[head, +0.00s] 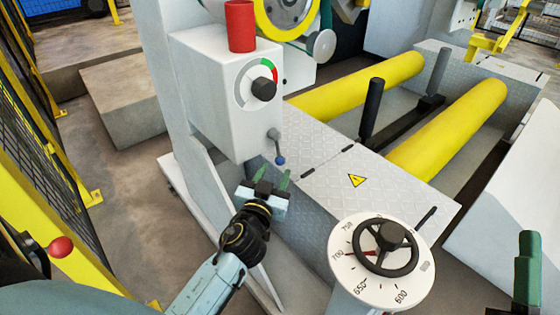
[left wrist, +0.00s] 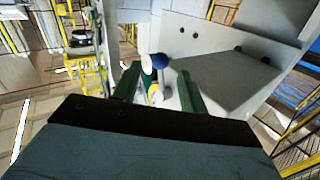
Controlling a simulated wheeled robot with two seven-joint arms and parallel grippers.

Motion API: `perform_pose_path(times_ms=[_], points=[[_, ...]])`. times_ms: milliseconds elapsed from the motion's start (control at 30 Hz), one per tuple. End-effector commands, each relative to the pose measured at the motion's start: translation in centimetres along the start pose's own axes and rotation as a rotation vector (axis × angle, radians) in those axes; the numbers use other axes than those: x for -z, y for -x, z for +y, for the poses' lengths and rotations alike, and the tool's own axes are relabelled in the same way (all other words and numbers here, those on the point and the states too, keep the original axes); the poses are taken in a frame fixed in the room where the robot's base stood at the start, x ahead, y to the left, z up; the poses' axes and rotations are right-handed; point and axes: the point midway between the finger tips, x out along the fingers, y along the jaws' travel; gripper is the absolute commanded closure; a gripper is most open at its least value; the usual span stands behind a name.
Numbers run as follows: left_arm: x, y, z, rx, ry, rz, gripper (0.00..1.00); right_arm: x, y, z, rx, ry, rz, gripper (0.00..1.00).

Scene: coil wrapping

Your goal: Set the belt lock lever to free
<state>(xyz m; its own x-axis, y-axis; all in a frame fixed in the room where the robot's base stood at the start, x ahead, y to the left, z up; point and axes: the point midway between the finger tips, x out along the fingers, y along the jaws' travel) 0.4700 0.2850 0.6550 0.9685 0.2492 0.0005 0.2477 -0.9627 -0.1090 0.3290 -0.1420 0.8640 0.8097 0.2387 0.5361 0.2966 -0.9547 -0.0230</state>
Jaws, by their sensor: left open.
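The lever that best fits the belt lock lever is a short grey one with a blue ball end (head: 280,160), on the lower face of the white control box (head: 215,110). It hangs down, leaning slightly right. In the left wrist view its blue ball (left wrist: 161,61) shows between and beyond the fingertips. My left gripper (head: 268,182) is open and empty, just below the lever, with its green fingers pointing up toward it; they appear apart from it. What seems to be a green finger of my right gripper (head: 527,265) shows at the lower right; its opening is hidden.
The box carries a red cylinder (head: 240,26) and a black dial knob (head: 263,89). A handwheel (head: 386,248) on a numbered white dial stands right of my left gripper. Yellow rollers (head: 450,130) lie behind. A yellow fence (head: 40,200) runs along the left.

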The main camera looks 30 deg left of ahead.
Motion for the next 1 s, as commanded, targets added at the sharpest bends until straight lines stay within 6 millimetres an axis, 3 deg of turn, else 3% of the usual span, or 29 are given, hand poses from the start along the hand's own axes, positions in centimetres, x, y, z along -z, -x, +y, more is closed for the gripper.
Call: perform_pose_path(times_ms=[100,300,733,1000], points=[[0.0,-2.4,0.0,0.0,-0.003,0.003,0.58,0.1,0.1,0.0,0.001,0.0,0.026,0.64],[-0.1,-4.8,0.0,0.0,-0.002,0.001,0.58,0.6,0.2,0.0,0.002,0.001,0.072,0.64],[-0.1,-5.6,0.0,0.0,0.0,-0.001,0.58,1.0,0.2,-0.1,0.003,0.001,0.098,0.64],[-0.1,-5.6,0.0,0.0,0.0,-0.001,0.93,0.9,0.2,-0.1,0.001,-0.001,0.095,0.64]])
